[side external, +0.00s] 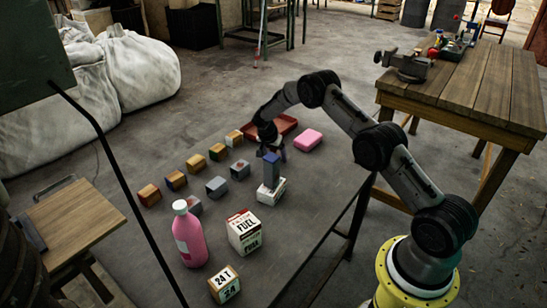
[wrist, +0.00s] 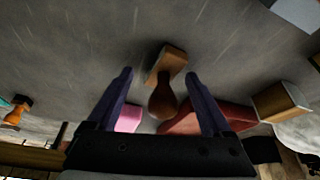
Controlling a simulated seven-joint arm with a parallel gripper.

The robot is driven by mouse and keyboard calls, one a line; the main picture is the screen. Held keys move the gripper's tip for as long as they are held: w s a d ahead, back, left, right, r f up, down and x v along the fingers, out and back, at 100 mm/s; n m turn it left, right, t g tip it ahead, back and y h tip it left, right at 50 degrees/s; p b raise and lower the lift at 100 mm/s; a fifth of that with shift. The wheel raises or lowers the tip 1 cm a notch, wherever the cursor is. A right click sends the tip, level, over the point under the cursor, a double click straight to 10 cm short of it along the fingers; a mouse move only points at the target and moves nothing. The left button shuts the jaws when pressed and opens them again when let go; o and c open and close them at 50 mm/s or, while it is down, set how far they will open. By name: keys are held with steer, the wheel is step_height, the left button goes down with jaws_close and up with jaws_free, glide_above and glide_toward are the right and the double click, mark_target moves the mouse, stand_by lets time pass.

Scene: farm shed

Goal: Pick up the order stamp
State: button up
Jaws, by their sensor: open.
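The order stamp (wrist: 163,100) shows in the wrist view as a dark brown rounded handle on a light wooden block. Its handle lies between the two fingers of my gripper (wrist: 159,75), with a visible gap on each side. My gripper is open and holds nothing.
A red tray (side external: 285,122) and a pink block (side external: 308,139) lie close beyond my gripper. Several small wooden and grey blocks (side external: 218,152) stand to its left. A pink bottle (side external: 190,240), a fuel box (side external: 244,235) and a "24 T" box (side external: 225,285) stand nearer the camera.

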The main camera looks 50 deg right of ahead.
steer(key=shift+f, duration=0.1)
jaws_close()
stand_by(0.4)
